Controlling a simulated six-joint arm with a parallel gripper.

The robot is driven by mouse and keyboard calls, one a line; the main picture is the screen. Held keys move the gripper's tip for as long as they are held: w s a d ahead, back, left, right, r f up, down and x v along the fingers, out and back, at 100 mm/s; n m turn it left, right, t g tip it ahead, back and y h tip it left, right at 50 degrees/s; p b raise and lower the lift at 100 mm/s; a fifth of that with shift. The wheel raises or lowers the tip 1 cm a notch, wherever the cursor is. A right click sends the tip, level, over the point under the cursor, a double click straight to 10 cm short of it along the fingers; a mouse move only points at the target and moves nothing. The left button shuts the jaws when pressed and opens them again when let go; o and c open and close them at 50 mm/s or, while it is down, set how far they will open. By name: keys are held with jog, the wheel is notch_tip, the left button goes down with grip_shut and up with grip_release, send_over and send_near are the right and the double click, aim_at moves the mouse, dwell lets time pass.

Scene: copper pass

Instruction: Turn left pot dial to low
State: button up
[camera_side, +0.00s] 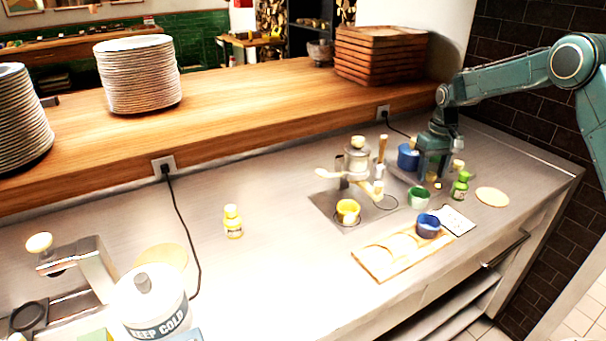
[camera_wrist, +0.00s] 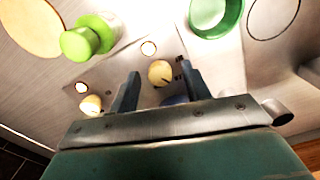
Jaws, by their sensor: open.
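A cream dial (camera_wrist: 160,72) with a dark pointer mark shows between the fingertips in the wrist view. A second cream dial (camera_wrist: 91,105) sits to its left, outside the fingers. One cream dial also shows in the side view (camera_side: 458,165), right of my gripper. A lit lamp (camera_wrist: 148,48) is by the first dial and another (camera_wrist: 82,87) by the second. My gripper (camera_wrist: 160,82) is open and points down over the panel; it also shows in the side view (camera_side: 435,180). I cannot tell whether the fingers touch the dial. The dial's scale is not readable.
A blue pot (camera_side: 408,157), a green cup (camera_side: 418,198) and a green bottle (camera_side: 460,186) stand close around my gripper. A round board (camera_side: 492,197) lies to the right. A wooden board (camera_side: 385,262) and blue cup (camera_side: 428,226) are in front.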

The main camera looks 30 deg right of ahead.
aim_at(431, 173)
notch_tip(431, 173, up, 14)
jog(key=shift+f, duration=0.2)
dwell(0.4)
jog(key=s+a+r+n+t, duration=0.1)
jog(key=s+a+r, duration=0.45)
jog(key=s, duration=0.25)
jog(key=s+a+r+t, duration=0.2)
jog(key=s+a+r, duration=0.3)
jog(key=s+a, duration=0.15)
jog(key=s+a+f+n+t, duration=0.1)
jog(key=s+a+f, duration=0.1)
jog(key=s, duration=0.7)
jog(key=s+a+f+n+t, duration=0.1)
jog(key=s+a+f, duration=0.2)
jog(key=s, duration=0.7)
jog(key=shift+s+a+f+t, duration=0.25)
jog(key=shift+f+t, duration=0.05)
jog(key=shift+f, duration=0.05)
